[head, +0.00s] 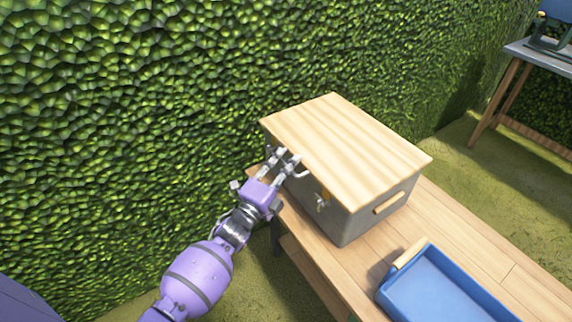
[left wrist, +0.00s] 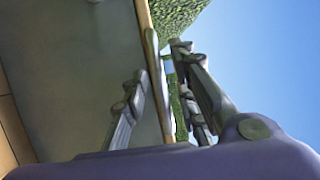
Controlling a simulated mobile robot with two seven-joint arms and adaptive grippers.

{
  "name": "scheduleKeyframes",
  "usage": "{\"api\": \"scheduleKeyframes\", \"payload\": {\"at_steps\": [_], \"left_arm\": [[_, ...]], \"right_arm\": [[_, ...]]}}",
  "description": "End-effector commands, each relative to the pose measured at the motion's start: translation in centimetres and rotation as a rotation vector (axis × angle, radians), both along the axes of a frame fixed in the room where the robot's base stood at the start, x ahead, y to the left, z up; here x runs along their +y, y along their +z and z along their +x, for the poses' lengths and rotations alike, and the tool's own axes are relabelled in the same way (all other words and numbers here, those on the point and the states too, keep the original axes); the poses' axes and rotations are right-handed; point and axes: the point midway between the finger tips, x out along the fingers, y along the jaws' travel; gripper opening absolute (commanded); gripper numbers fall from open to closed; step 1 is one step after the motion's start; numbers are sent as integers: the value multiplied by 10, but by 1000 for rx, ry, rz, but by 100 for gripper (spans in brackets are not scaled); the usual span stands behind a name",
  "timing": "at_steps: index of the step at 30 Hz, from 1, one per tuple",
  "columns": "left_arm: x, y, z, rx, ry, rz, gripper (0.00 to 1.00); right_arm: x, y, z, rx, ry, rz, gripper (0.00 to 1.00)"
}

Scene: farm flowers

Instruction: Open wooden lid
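The wooden lid (head: 345,145) is pale and flat, and lies shut on a grey box (head: 345,220) on the bench. My left gripper (head: 287,160) is at the lid's near left edge. In the left wrist view, the lid's edge (left wrist: 154,75) runs between the fingers of the left gripper (left wrist: 160,98). One finger is beside the grey box wall (left wrist: 80,80), the other on the lid's outer side. Gaps show beside the edge, so the fingers look open around it; contact is unclear. My right gripper is not in view.
The box stands on a wooden bench (head: 470,240). A blue tray (head: 440,290) with a wooden handle is in front of it to the right. A hedge (head: 130,110) rises close behind. Another table (head: 540,55) stands at the far right. A metal latch (head: 321,203) is on the box front.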

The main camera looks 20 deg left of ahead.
Motion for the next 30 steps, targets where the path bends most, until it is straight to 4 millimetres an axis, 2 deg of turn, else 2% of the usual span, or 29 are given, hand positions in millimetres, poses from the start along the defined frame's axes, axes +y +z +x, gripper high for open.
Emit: {"api": "scheduleKeyframes", "payload": {"at_steps": [3, 9, 21, 30], "left_arm": [[0, 0, 0, 0, 0, 0, 25], [0, 0, 0, 0, 0, -1, 0], [0, 0, -1, 3, 0, -2, 0], [0, 25, 3, -3, 0, -4, 0]], "right_arm": [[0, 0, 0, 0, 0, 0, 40], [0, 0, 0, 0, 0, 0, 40], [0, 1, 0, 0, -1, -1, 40], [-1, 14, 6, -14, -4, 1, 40]]}}
